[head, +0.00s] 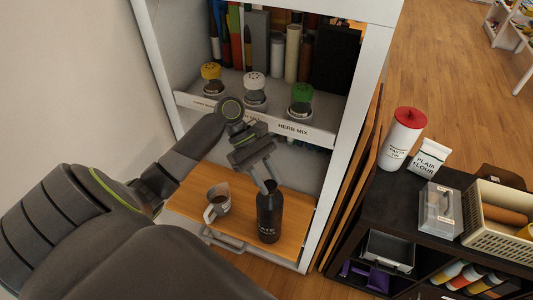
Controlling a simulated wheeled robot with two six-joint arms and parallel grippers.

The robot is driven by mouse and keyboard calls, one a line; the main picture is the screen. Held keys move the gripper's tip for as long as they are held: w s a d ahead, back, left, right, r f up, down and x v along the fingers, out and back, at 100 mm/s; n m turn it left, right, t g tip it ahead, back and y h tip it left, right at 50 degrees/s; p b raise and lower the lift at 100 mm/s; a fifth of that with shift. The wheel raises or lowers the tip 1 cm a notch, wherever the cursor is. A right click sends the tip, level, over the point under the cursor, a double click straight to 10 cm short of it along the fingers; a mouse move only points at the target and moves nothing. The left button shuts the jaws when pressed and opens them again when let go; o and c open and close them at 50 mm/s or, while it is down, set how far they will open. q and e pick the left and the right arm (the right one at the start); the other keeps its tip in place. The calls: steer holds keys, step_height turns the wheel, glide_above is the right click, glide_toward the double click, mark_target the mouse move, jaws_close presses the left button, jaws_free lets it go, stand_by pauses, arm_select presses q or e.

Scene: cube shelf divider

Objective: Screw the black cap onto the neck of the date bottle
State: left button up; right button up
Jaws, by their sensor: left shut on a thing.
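The date bottle (269,218) is dark with pale lettering, partly readable, and stands upright on a pull-out wooden board. My left gripper (269,183) reaches down to the top of the bottle, its fingers close together around the dark piece at the neck. That piece appears to be the black cap, though it is small, dark and mostly covered by the fingers. I cannot tell how the cap sits on the neck. My right gripper is not in view.
A small jug (217,202) stands left of the bottle on the wooden board (188,197). Spice jars with yellow, white and green lids (302,93) stand on the shelf behind. A dark cabinet (408,205) at right holds a red-lidded canister (401,140) and a flour bag (428,157).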

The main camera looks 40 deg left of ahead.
arm_select(q)
steer(key=shift+m+g, duration=0.4)
steer(key=shift+m, duration=0.1)
steer(key=o, duration=1.1)
steer(key=shift+w+a, duration=0.1)
steer(key=v, duration=0.6)
steer(key=s+d, duration=0.3)
steer(key=s, duration=0.2)
steer(key=s+d, duration=0.2)
steer(key=s, duration=0.1)
steer(key=shift+s+d, duration=0.25)
steer(key=shift+d, duration=0.05)
